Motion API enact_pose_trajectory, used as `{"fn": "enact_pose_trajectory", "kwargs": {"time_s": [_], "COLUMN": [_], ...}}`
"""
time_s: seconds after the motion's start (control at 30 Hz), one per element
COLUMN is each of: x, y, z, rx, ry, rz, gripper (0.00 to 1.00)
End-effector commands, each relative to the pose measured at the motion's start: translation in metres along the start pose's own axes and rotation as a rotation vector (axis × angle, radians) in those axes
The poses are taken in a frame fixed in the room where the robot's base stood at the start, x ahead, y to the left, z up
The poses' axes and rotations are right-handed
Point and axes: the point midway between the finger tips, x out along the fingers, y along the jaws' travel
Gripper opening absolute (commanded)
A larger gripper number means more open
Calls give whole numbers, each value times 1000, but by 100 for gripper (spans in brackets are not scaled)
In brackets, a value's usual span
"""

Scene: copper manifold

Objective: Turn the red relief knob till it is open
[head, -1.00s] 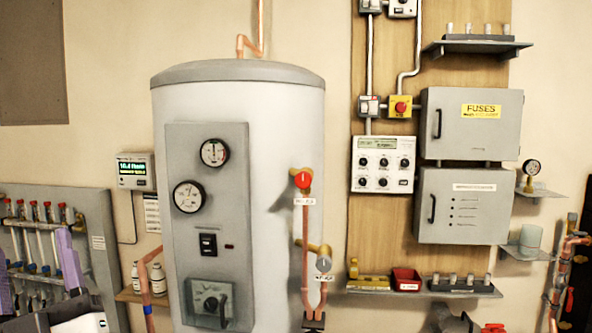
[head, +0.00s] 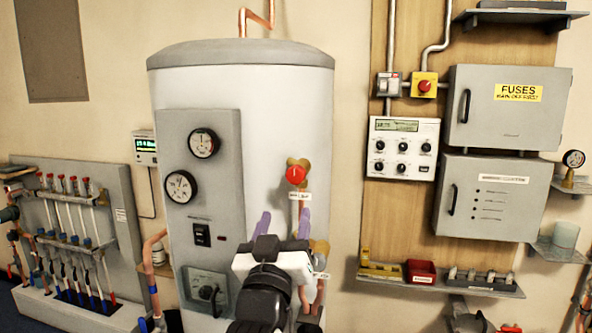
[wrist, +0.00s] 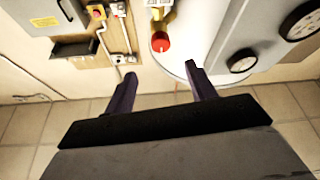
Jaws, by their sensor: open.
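The red relief knob (head: 296,175) sits on a brass valve body (head: 298,162) on the right side of the white cylinder (head: 270,105). It has a pale mark on its face and a small white tag below it. In the wrist view the red knob (wrist: 160,42) shows beyond and between the fingertips, a little above them. My gripper (head: 284,222) has purple fingers, open and empty, below the knob in the head view and apart from it. The gripper also shows in the wrist view (wrist: 160,75). My arm hides most of the lower brass valve (head: 319,246).
A grey gauge panel (head: 226,130) is on the cylinder's front, left of the knob. Right of it are a wooden board (head: 380,215), a control box (head: 404,147), fuse boxes (head: 508,107) and a shelf with a red bin (head: 420,271). A copper pipe (head: 304,215) runs below the knob.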

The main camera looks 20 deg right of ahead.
Motion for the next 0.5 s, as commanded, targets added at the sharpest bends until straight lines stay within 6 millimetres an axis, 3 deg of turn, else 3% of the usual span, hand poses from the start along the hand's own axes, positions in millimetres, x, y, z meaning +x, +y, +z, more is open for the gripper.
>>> {"fn": "enact_pose_trajectory", "kwargs": {"time_s": [0.17,0.5], "x": [23,95], "y": [0,0], "z": [-3,-4], "rx": [-1,0], "ry": [-2,-1], "rz": [0,-1], "gripper": [56,56]}}
